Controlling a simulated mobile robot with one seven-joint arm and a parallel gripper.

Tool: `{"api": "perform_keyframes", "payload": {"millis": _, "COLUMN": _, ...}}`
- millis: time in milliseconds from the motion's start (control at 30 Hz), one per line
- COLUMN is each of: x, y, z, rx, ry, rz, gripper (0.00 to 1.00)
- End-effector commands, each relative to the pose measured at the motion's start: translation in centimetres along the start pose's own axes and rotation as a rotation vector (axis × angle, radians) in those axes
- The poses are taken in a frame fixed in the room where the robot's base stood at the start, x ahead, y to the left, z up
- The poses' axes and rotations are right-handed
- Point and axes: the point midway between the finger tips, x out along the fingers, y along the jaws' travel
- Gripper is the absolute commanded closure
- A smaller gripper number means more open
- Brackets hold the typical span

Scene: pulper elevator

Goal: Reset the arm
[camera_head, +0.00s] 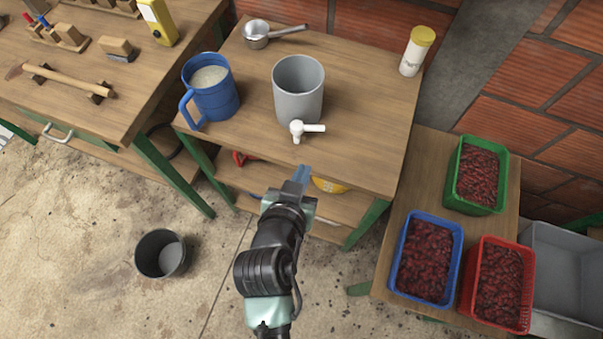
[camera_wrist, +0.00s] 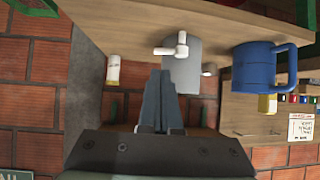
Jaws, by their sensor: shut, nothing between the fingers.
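My gripper (camera_head: 299,180) is shut and empty. In the head view it is raised in front of the table's near edge, below the grey container with a white spigot. In the wrist view the two dark fingers (camera_wrist: 160,100) lie together, pointing toward the grey container (camera_wrist: 182,68), which appears upside down there. My arm reaches up from the bottom middle of the head view. I cannot tell whether the fingertips are over the tabletop or just short of it.
The table (camera_head: 365,130) holds the grey container (camera_head: 298,92), a blue jug (camera_head: 212,100), a metal scoop (camera_head: 257,36) and a yellow-capped bottle (camera_head: 415,52). Green (camera_head: 450,193), blue (camera_head: 396,262) and red (camera_head: 471,288) crates of berries stand right. A dark bucket (camera_head: 148,258) stands on clear floor.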

Motion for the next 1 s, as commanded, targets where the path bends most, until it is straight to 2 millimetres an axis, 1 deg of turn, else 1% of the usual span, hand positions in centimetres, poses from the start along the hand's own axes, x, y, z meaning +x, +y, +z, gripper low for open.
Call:
{"api": "perform_keyframes", "payload": {"millis": 100, "x": -0.7, "y": 0.1, "z": 0.0, "rx": 0.0, "ry": -0.001, "rz": 0.0, "gripper": 1.0}}
{"api": "perform_keyframes", "payload": {"millis": 267, "x": -1.0, "y": 0.1, "z": -0.1, "rx": 0.001, "ry": 0.002, "rz": -0.001, "gripper": 1.0}}
{"api": "perform_keyframes", "payload": {"millis": 367, "x": -0.9, "y": -0.2, "z": -1.9, "rx": 0.008, "ry": 0.035, "rz": -0.012, "gripper": 1.0}}
{"api": "perform_keyframes", "payload": {"millis": 467, "x": -0.9, "y": -1.0, "z": -6.5, "rx": 0.025, "ry": 0.123, "rz": -0.042, "gripper": 1.0}}
{"api": "perform_keyframes", "payload": {"millis": 500, "x": -1.2, "y": -1.4, "z": -9.0, "rx": 0.035, "ry": 0.172, "rz": -0.059, "gripper": 1.0}}
{"api": "perform_keyframes", "payload": {"millis": 567, "x": -1.9, "y": -1.9, "z": -13.4, "rx": 0.046, "ry": 0.26, "rz": -0.087, "gripper": 1.0}}
{"api": "perform_keyframes", "payload": {"millis": 600, "x": -2.6, "y": -2.2, "z": -16.4, "rx": 0.052, "ry": 0.323, "rz": -0.105, "gripper": 1.0}}
{"api": "perform_keyframes", "payload": {"millis": 667, "x": -4.0, "y": -2.4, "z": -20.9, "rx": 0.059, "ry": 0.419, "rz": -0.13, "gripper": 1.0}}
{"api": "perform_keyframes", "payload": {"millis": 700, "x": -5.2, "y": -2.5, "z": -23.8, "rx": 0.063, "ry": 0.485, "rz": -0.146, "gripper": 1.0}}
{"api": "perform_keyframes", "payload": {"millis": 767, "x": -7.2, "y": -2.6, "z": -27.9, "rx": 0.066, "ry": 0.584, "rz": -0.167, "gripper": 1.0}}
{"api": "perform_keyframes", "payload": {"millis": 800, "x": -8.8, "y": -2.5, "z": -30.6, "rx": 0.068, "ry": 0.651, "rz": -0.18, "gripper": 1.0}}
{"api": "perform_keyframes", "payload": {"millis": 867, "x": -11.5, "y": -2.2, "z": -34.4, "rx": 0.067, "ry": 0.755, "rz": -0.196, "gripper": 1.0}}
{"api": "perform_keyframes", "payload": {"millis": 900, "x": -13.5, "y": -2.0, "z": -36.7, "rx": 0.067, "ry": 0.824, "rz": -0.206, "gripper": 1.0}}
{"api": "perform_keyframes", "payload": {"millis": 967, "x": -16.7, "y": -1.6, "z": -40.0, "rx": 0.062, "ry": 0.931, "rz": -0.217, "gripper": 1.0}}
{"api": "perform_keyframes", "payload": {"millis": 1000, "x": -18.9, "y": -1.4, "z": -41.9, "rx": 0.06, "ry": 0.999, "rz": -0.224, "gripper": 1.0}}
